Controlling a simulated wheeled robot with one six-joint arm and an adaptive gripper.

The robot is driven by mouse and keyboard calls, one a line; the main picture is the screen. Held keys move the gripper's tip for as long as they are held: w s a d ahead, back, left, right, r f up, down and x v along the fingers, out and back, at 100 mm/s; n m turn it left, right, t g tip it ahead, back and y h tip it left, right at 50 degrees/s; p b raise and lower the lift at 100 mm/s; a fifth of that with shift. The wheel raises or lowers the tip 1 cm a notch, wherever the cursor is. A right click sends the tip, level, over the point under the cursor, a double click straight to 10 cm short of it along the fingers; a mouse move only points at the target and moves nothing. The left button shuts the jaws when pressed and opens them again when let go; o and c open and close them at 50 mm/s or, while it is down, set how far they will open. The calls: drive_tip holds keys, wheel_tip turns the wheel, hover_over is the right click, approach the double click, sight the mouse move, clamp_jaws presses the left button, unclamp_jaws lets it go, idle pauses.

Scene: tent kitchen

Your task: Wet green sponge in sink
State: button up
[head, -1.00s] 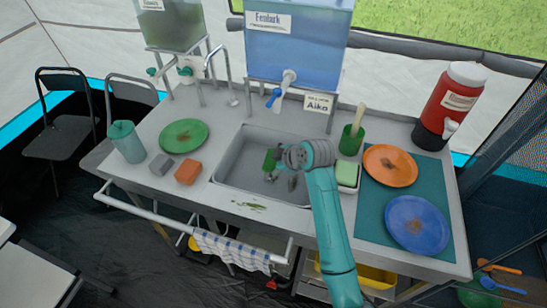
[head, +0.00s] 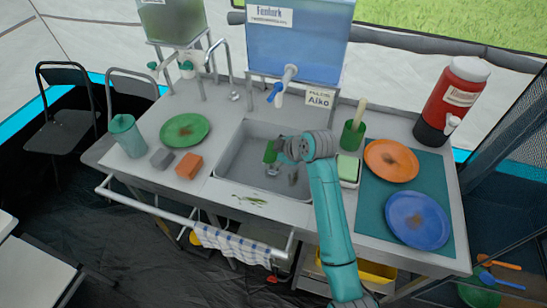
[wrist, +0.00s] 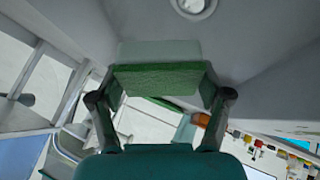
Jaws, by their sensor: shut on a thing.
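My gripper (head: 276,158) is shut on the green sponge (head: 269,151) over the steel sink (head: 228,160). In the wrist view the sponge (wrist: 160,78) spans the space between the two fingers (wrist: 160,97), with a darker green face and a paler part behind it. The sponge is below and a little left of the white tap with a blue lever (head: 288,76) on the blue water tank (head: 300,42). No water stream shows. I cannot tell whether the sponge is wet.
A dish with a pale green block (head: 348,167) and a green cup (head: 352,138) stand right of the sink. Orange (head: 392,160) and blue (head: 417,220) plates lie further right. Left are a green plate (head: 185,130), an orange block (head: 189,166) and a grey block (head: 161,158).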

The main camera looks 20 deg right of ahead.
sight(275, 153)
drive_tip(key=shift+r, duration=3.7)
drive_tip(key=shift+r, duration=2)
drive_tip(key=shift+f, duration=0.15)
